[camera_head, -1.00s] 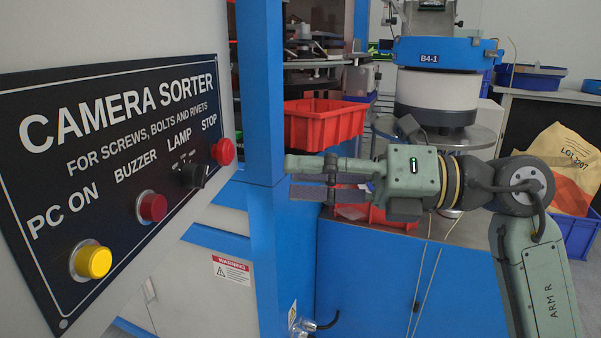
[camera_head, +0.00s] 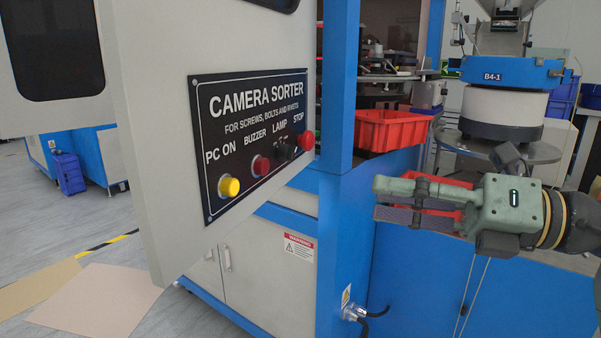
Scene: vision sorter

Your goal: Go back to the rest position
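My gripper (camera_head: 392,201) is in the right half of the view, pointing left, in front of the blue machine frame and below the red bin. Its fingers look apart, with one greenish finger above and dark pads below, and I see nothing between them. The arm behind it runs off the right edge. The control panel (camera_head: 262,190) labelled CAMERA SORTER is to the left of my gripper, with clear space between. It carries a yellow button (camera_head: 229,187), a red buzzer button (camera_head: 261,166), a black lamp switch (camera_head: 287,149) and a red stop button (camera_head: 307,140).
A red bin (camera_head: 392,131) stands on the machine beyond my gripper. A bowl feeder (camera_head: 505,105) marked B4-1 is at the upper right. The blue frame post (camera_head: 338,90) rises left of my gripper. Open floor with cardboard sheets (camera_head: 95,300) is at lower left.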

